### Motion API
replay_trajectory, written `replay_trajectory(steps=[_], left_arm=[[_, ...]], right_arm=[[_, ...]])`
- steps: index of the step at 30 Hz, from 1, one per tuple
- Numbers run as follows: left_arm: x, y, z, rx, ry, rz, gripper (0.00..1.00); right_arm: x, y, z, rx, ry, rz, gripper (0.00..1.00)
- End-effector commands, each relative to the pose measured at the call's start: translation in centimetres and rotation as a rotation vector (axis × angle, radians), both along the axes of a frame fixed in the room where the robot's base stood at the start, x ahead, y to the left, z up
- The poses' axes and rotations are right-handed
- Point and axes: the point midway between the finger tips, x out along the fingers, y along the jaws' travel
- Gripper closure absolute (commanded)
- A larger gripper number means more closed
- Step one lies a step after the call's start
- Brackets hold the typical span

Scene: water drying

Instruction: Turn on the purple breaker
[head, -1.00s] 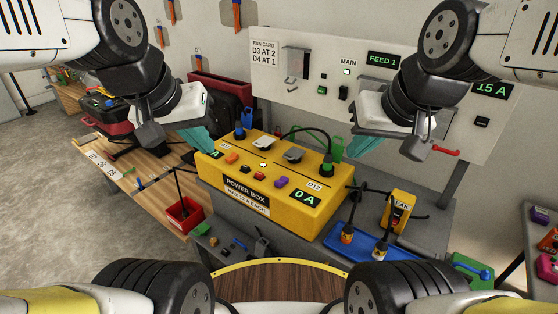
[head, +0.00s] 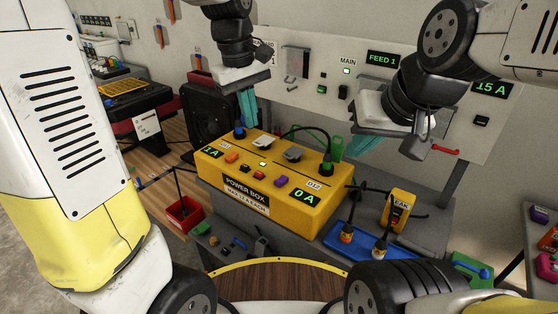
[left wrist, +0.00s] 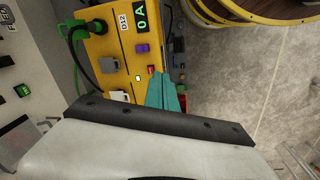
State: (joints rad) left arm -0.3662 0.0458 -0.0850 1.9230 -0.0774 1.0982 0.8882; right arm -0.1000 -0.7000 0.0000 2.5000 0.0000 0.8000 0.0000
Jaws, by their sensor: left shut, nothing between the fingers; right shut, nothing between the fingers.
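The purple breaker (head: 281,181) is a small switch on the top of the yellow power box (head: 318,212), in the row with orange, black and red ones. It also shows in the left wrist view (left wrist: 142,48). My left gripper (head: 249,122) is shut and empty, its teal fingers pointing down above and behind the box's left part, apart from the purple breaker. In the left wrist view its fingertips (left wrist: 162,78) show near the red switch (left wrist: 151,70). My right gripper (head: 357,151) is shut and empty, behind and right of the box. The purple breaker's switch position is too small to tell.
The box carries grey levers (head: 293,153), a green plug (head: 325,169) with a black cable, and a display reading 0 A (head: 305,196). A blue tray (head: 340,246) and yellow meter (head: 401,205) stand right. A red bin (head: 184,214) is left. A white panel stands behind.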

Motion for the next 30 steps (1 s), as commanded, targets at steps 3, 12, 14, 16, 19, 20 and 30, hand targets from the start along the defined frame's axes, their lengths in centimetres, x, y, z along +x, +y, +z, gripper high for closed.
replay_trajectory(steps=[3, 12, 14, 16, 19, 20, 30], left_arm=[[2.2, -2.1, -1.7, 0.038, 0.069, 0.088, 1.0], [5.7, -6.3, -5.6, 0.143, 0.176, 0.291, 1.0], [6.0, -6.8, -6.1, 0.158, 0.184, 0.318, 1.0], [6.3, -7.2, -6.5, 0.17, 0.191, 0.338, 1.0], [6.5, -7.5, -6.8, 0.18, 0.195, 0.356, 1.0], [6.5, -7.6, -6.9, 0.182, 0.197, 0.359, 1.0], [6.5, -7.6, -6.9, 0.182, 0.198, 0.361, 1.0]], right_arm=[[0.0, 0.0, 0.0, 0.0, 0.0, 0.0, 1.0], [0.0, 0.0, 0.0, 0.0, 0.0, 0.0, 1.0], [0.0, 0.0, 0.0, 0.0, 0.0, 0.0, 1.0], [0.0, 0.0, 0.0, 0.0, 0.0, 0.0, 1.0], [0.0, 0.0, 0.0, 0.0, 0.0, 0.0, 1.0], [0.0, 0.0, 0.0, 0.0, 0.0, 0.0, 1.0], [0.0, 0.0, 0.0, 0.0, 0.0, 0.0, 1.0]])
